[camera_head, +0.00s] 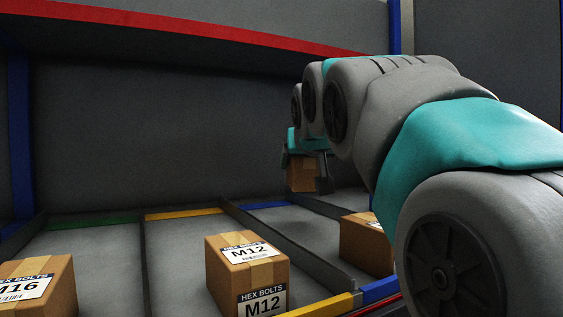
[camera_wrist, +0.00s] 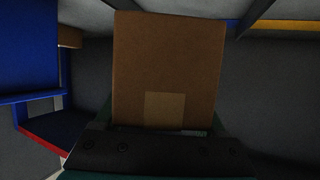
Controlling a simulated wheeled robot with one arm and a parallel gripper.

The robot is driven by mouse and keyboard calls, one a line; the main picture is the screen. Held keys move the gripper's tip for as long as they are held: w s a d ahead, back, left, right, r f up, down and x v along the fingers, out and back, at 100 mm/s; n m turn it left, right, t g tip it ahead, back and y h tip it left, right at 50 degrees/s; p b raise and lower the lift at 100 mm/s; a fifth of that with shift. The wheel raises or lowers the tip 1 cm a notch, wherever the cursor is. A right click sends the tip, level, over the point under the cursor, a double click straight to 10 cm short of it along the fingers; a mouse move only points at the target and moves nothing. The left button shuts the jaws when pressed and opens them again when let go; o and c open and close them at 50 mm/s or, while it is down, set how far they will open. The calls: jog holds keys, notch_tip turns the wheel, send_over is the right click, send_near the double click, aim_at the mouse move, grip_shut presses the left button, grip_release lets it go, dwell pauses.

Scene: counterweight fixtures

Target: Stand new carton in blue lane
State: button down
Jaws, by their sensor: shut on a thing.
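A plain brown carton (camera_head: 301,174) hangs in my gripper (camera_head: 305,168) toward the back of the shelf, with the blue lane's back strip (camera_head: 268,205) below and to its left in the picture. The wrist view shows the same carton (camera_wrist: 168,65) between the fingers of my gripper (camera_wrist: 160,125), with a paler tape patch on its face. The blue lane's front strip (camera_head: 380,290) is at the lower right. Another carton (camera_head: 364,243) stands toward the front of the blue lane, partly hidden by my arm. I cannot tell the held carton's clearance above the floor.
An M12 carton (camera_head: 246,275) stands in the yellow lane and an M16 carton (camera_head: 38,287) in the green lane. Low dark dividers (camera_head: 290,245) separate the lanes. A red-edged shelf beam (camera_head: 190,25) runs overhead. The lane floor behind the M12 carton is clear.

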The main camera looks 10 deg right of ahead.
aim_at(301, 172)
jog(key=shift+w+f, duration=0.15)
jog(key=shift+f, duration=0.15)
jog(key=shift+f+b, duration=1.7)
jog(key=shift+f, duration=1.4)
jog(key=shift+f+b, duration=0.3)
jog(key=shift+f, duration=0.35)
grip_release()
jog(key=shift+s, duration=0.2)
jog(key=v, duration=0.7)
jog(key=shift+s+r, duration=0.15)
jog(key=shift+s, duration=0.15)
